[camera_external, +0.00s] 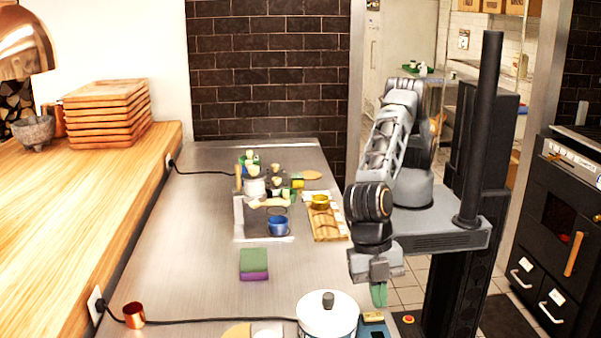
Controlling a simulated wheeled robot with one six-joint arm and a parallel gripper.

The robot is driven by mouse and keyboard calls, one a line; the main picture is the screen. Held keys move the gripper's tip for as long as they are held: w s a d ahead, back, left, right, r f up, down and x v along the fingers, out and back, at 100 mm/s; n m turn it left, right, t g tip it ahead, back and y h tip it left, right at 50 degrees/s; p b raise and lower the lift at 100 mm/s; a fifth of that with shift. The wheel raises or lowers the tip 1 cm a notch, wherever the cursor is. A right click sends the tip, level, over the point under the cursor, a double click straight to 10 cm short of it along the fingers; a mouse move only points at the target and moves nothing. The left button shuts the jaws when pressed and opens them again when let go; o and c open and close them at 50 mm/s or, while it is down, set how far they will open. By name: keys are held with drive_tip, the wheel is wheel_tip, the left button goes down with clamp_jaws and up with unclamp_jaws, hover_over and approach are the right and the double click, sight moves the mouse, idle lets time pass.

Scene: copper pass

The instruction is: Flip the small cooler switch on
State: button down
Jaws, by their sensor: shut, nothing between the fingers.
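My gripper (379,295) points down at the right edge of the steel counter, with its green fingertips together and nothing between them. Just below it in the picture is a small blue item with a tan top (374,318), cut off by the frame's bottom edge. I cannot tell whether this is the cooler switch, or whether my fingertips touch it. No switch lever can be made out clearly, and its on or off position cannot be read.
A white lidded pot (345,313) stands left of my gripper. A black cord runs to it from near a copper cup (134,315). A green-and-purple sponge (254,264), a tray (242,232) and a wooden board (331,235) lie farther back. The counter's middle left is clear.

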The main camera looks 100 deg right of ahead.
drive_tip(key=w+b+v, duration=0.1)
drive_tip(key=v, duration=1.1)
drive_tip(key=shift+w+b, duration=0.35)
drive_tip(key=shift+w, duration=0.05)
drive_tip(key=shift+a, duration=0.15)
